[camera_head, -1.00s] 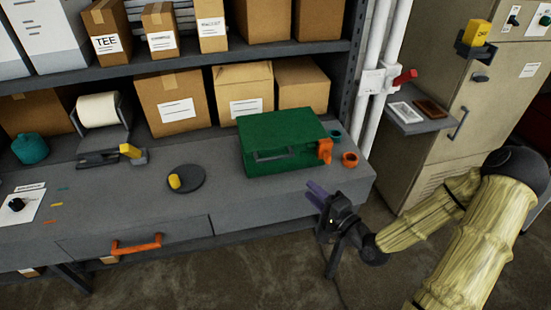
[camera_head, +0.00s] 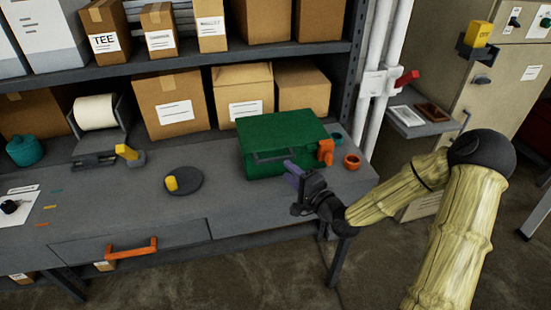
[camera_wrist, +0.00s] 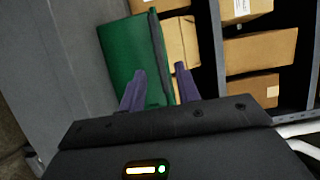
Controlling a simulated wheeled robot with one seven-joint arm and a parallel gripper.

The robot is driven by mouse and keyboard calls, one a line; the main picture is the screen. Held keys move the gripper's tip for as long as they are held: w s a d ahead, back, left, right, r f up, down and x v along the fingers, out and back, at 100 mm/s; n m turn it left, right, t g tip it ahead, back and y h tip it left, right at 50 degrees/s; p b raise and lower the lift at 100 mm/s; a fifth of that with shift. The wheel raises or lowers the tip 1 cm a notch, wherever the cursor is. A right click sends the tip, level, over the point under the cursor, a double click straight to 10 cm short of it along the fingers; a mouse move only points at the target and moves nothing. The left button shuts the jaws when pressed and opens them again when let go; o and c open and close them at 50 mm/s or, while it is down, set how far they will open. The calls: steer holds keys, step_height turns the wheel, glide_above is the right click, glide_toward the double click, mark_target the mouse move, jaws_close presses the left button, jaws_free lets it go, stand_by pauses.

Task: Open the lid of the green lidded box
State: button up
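The green lidded box (camera_head: 283,140) stands on the right part of the grey workbench, and its lid looks shut. It has a dark handle (camera_head: 272,156) on its front and an orange part (camera_head: 326,151) at its right front corner. My gripper (camera_head: 289,169) is just in front of the box, at about the height of its front face. In the wrist view the two purple fingers (camera_wrist: 158,88) are spread apart with nothing between them, and the green box (camera_wrist: 134,58) lies beyond them. I cannot tell whether a finger touches the box.
An orange cup (camera_head: 352,162) stands right of the box, with a teal ring (camera_head: 336,138) behind it. A dark round plate with a yellow piece (camera_head: 171,183) lies to the left. Cardboard boxes (camera_head: 169,106) fill the shelf behind. White pipes (camera_head: 374,90) stand at the right.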

mark_target(277, 161)
steer(key=p+x, duration=0.1)
steer(key=x, duration=0.6)
steer(key=shift+w+a, duration=0.15)
steer(key=shift+w, duration=0.1)
jaws_close()
